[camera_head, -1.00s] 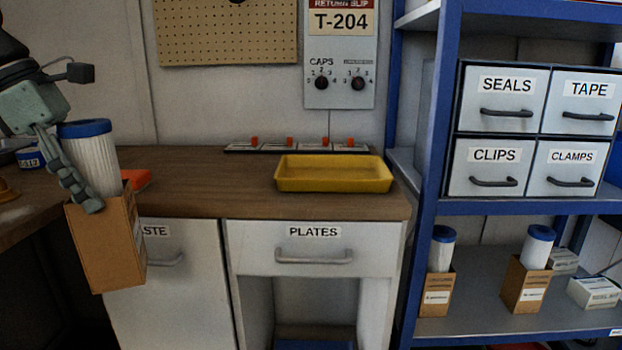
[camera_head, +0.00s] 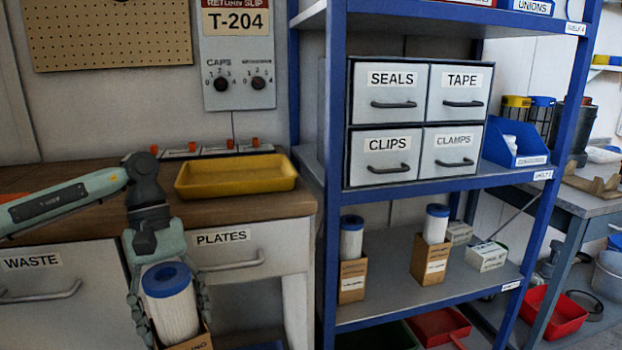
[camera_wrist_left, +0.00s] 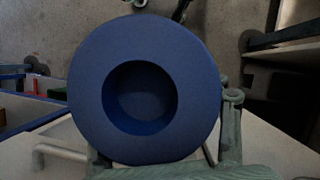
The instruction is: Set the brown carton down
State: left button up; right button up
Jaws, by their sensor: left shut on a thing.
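My left gripper (camera_head: 172,312) is at the lower left of the head view, in front of the bench drawers, with its fingers shut around the brown carton (camera_head: 197,343) and the filter standing in it. The white pleated filter (camera_head: 175,315) has a blue cap (camera_head: 167,280). Only the carton's top part shows at the frame's bottom edge. In the left wrist view the blue cap (camera_wrist_left: 195,95) with its round hollow fills the middle and hides the carton. My right gripper is in no view.
The blue shelf rack (camera_head: 335,190) stands at centre right. Its lower shelf (camera_head: 385,293) holds two similar cartons with filters and small white boxes, with bare room at the front. A yellow tray (camera_head: 236,177) sits on the wooden bench (camera_head: 205,209).

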aim_at(210, 343)
pick_arm(q)
jog(key=d+f+m, duration=0.1)
jog(key=m, duration=0.1)
jog(key=d+f+m+y, duration=0.1)
jog(key=d, duration=0.1)
jog(key=d+f+m+y, duration=0.1)
jog(key=m, duration=0.1)
jog(key=shift+d+f+m+g, duration=0.2)
jog(key=shift+f+m+g, duration=0.1)
jog(key=shift+g, duration=0.1)
jog(key=shift+d+f+m+y, duration=0.3)
jog(key=shift+f+m, duration=0.15)
jog(key=shift+m, duration=0.35)
jog(key=shift+s+d+f, duration=0.1)
jog(key=shift+s+f, duration=0.05)
jog(key=shift+f, duration=0.05)
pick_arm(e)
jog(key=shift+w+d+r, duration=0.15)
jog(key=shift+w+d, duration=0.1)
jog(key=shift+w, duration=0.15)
